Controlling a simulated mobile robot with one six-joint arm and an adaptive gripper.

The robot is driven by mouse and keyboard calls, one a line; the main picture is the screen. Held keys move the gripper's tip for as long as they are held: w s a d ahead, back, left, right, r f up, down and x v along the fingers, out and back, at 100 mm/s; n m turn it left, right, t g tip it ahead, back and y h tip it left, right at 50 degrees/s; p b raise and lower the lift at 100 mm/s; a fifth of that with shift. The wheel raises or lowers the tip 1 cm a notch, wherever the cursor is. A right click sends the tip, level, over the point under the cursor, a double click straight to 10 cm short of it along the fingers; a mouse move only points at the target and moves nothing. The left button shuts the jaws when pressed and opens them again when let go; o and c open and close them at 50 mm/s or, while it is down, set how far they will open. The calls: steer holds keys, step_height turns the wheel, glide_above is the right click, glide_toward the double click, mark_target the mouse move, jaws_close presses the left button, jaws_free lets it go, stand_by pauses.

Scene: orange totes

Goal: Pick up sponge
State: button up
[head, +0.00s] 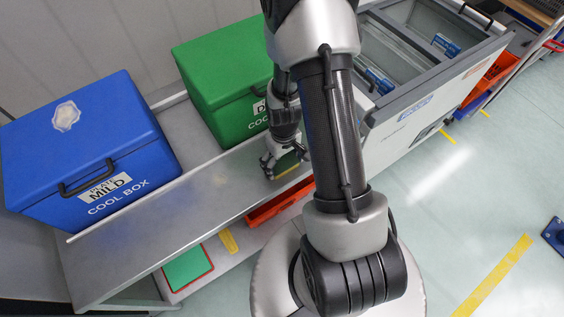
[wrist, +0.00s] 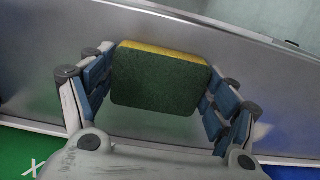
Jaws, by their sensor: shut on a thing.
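The sponge (wrist: 158,82) has a dark green face and a yellow layer along one edge. In the wrist view it sits between the two blue-padded fingers of my gripper (wrist: 160,90), which are shut on its sides. In the head view my gripper (head: 284,164) is low over the metal shelf, in front of the green cool box. Only part of the sponge (head: 287,170) shows there beside the fingers. I cannot tell whether it touches the shelf.
The metal shelf (head: 190,205) is bare to the left. A blue cool box (head: 85,140) and a green cool box (head: 222,85) stand along its back. Orange totes (head: 280,203) sit below. A grey chest with open compartments (head: 420,105) stands at the right.

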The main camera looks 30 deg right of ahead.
mark_target(283, 162)
steer(key=shift+c, duration=0.8)
steer(key=shift+r, duration=0.7)
step_height(283, 162, up, 19)
steer(key=p, duration=0.6)
steer(key=shift+f, duration=0.2)
